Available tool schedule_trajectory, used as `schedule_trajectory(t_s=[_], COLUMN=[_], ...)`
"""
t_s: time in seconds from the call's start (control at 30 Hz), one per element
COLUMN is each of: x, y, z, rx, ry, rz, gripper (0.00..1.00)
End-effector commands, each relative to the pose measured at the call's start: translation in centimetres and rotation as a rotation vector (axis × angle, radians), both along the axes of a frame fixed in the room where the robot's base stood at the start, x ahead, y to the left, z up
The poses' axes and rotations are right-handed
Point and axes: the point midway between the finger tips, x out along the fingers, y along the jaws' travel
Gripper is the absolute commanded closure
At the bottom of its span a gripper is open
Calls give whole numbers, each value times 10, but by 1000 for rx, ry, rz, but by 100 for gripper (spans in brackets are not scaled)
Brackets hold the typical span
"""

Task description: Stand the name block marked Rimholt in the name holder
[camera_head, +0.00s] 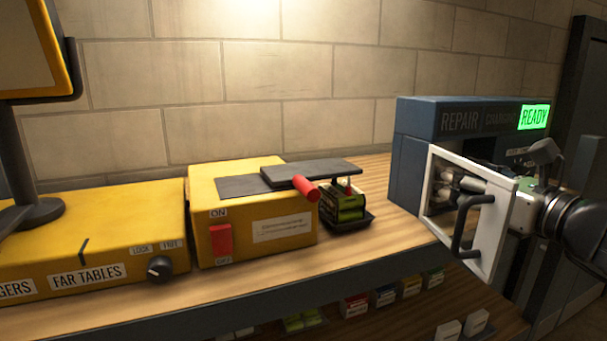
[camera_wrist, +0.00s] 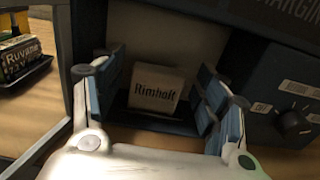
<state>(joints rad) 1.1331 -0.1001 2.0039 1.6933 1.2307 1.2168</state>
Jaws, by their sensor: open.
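The pale Rimholt block (camera_wrist: 155,91) stands upright with its name facing the wrist camera. It sits on a dark tray (camera_wrist: 150,122) inside the blue cabinet (camera_head: 412,165). My gripper (camera_wrist: 157,84) is open, with one blue-padded finger on each side of the block. A gap shows between the block and each finger. In the head view my gripper (camera_head: 462,186) is partly hidden by the cabinet's white door frame, and the block is hidden. I cannot tell which thing is the name holder.
The white-framed door (camera_head: 492,235) with a dark handle stands open close to my wrist. A green READY sign (camera_head: 534,117) is lit on the cabinet. A yellow box (camera_head: 235,225) with a red switch stands left, beside another dark tray (camera_head: 352,224) holding a dark-and-green labelled block (camera_head: 350,207).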

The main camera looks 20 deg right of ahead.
Motion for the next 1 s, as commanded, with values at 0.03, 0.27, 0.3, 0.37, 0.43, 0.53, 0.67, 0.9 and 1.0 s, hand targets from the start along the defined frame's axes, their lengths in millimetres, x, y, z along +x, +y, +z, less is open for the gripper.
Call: schedule_trajectory(t_s=[0.03, 0.27, 0.3, 0.37, 0.43, 0.53, 0.67, 0.9, 1.0], x=[-13, -62, -69, -77, -84, -91, -93, -92, -89], y=[-3, -6, -7, -7, -8, -7, -7, -7, -9], z=[-1, -1, -1, -1, -1, 0, 0, 0, 2], rx=[-2, -1, 0, 0, 0, 0, 0, 4, 55], ry=[-2, -1, -1, 0, 0, -1, -1, 0, 6], rz=[-8, -6, -7, -6, -4, -2, 0, 1, 16], gripper=[33, 33, 33, 33, 33, 33, 33, 33, 33])
